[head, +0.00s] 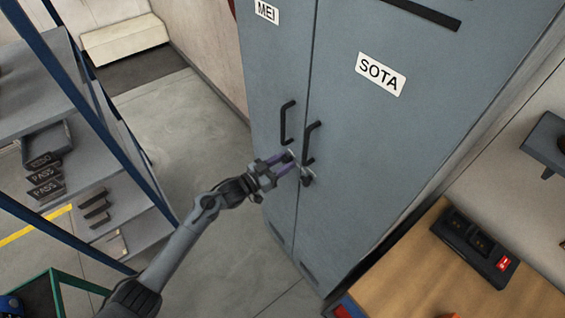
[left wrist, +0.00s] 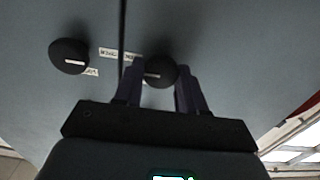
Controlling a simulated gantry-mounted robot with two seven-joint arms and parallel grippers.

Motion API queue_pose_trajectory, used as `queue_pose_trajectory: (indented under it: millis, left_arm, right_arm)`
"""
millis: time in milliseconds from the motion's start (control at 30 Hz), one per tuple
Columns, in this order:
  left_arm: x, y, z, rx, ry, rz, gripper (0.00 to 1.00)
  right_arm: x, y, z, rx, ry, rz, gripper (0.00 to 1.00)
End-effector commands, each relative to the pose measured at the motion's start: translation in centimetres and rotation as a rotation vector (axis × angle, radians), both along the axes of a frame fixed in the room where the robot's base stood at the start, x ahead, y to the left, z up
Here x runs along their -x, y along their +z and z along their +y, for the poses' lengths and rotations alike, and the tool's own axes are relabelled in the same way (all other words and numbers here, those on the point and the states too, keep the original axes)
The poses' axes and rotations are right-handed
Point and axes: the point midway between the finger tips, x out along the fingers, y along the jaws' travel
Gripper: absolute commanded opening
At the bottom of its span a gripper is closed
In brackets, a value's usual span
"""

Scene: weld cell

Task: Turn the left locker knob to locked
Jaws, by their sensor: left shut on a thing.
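The grey-blue two-door locker (head: 350,130) stands upright, with labels MEI on its left door and SOTA on its right door. My left gripper (head: 288,163) reaches in from the left to the left door, just below its handle. It is shut on the left knob, a dark round knob (left wrist: 160,68) between the two fingers in the left wrist view. A white mark on that knob looks roughly level in that view. The right knob (head: 307,178) is free beside the gripper; it also shows in the left wrist view (left wrist: 69,56). My right gripper is out of view.
Two dark door handles (head: 311,142) stand out just above the knobs. A shelf rack (head: 95,140) with small signs is at left. A wooden bench (head: 420,270) with a dark device (head: 475,246) is at right. Open floor lies between rack and locker.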

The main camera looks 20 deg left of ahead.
Motion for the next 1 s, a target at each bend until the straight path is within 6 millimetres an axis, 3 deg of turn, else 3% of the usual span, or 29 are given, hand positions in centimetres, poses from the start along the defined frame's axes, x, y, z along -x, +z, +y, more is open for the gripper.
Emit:
queue_pose_trajectory:
  millis: [267,1000]
  left_arm:
    - [-0.1,0.2,0.1,0.116,0.001,0.073,0.1]
    - [-0.2,0.1,0.2,0.697,0.001,0.44,0.1]
  right_arm:
    - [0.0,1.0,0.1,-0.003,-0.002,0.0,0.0]
    - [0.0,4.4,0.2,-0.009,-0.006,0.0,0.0]
